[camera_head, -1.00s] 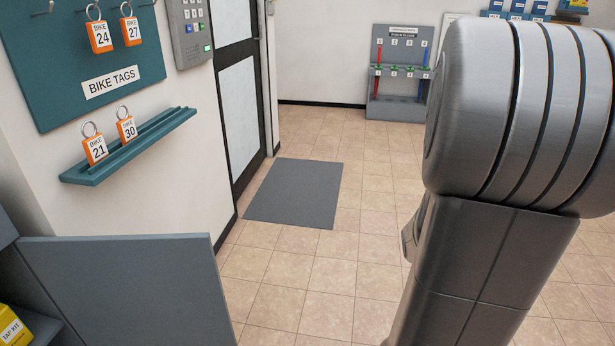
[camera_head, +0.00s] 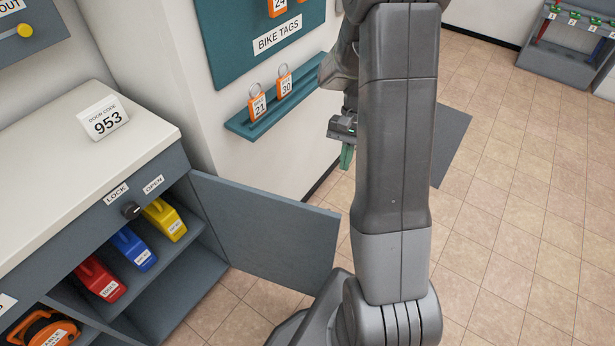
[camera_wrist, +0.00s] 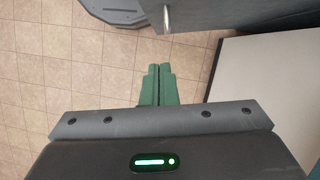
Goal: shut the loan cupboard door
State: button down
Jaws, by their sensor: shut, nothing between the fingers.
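The cupboard door (camera_head: 270,230) is a flat grey panel. It stands wide open, swung out from the right side of the cupboard (camera_head: 168,175), and its front lower corner is partly hidden by my arm. My gripper (camera_head: 346,155) has green fingers pointing down beyond the door, in the gap between door and wall shelf, apart from the panel. In the wrist view its green fingers (camera_wrist: 158,85) are together and empty. A dark grey panel (camera_wrist: 235,14), apparently the door, crosses the top of that view, with a short metal handle (camera_wrist: 166,20) at its edge.
Red (camera_head: 100,280), blue (camera_head: 133,248) and yellow (camera_head: 165,220) kits stand inside the cupboard. A black knob (camera_head: 131,210) sits between LOCK and OPEN labels. A teal shelf (camera_head: 250,120) with bike tags juts from the wall.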

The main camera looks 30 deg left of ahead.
jog(key=s+f, duration=0.3)
jog(key=f, duration=0.1)
jog(key=s+f, duration=0.4)
jog(key=shift+s+a+f, duration=0.1)
jog(key=shift+s+f, duration=0.05)
jog(key=shift+f, duration=0.1)
jog(key=shift+s+p, duration=0.3)
jog(key=shift+s, duration=0.15)
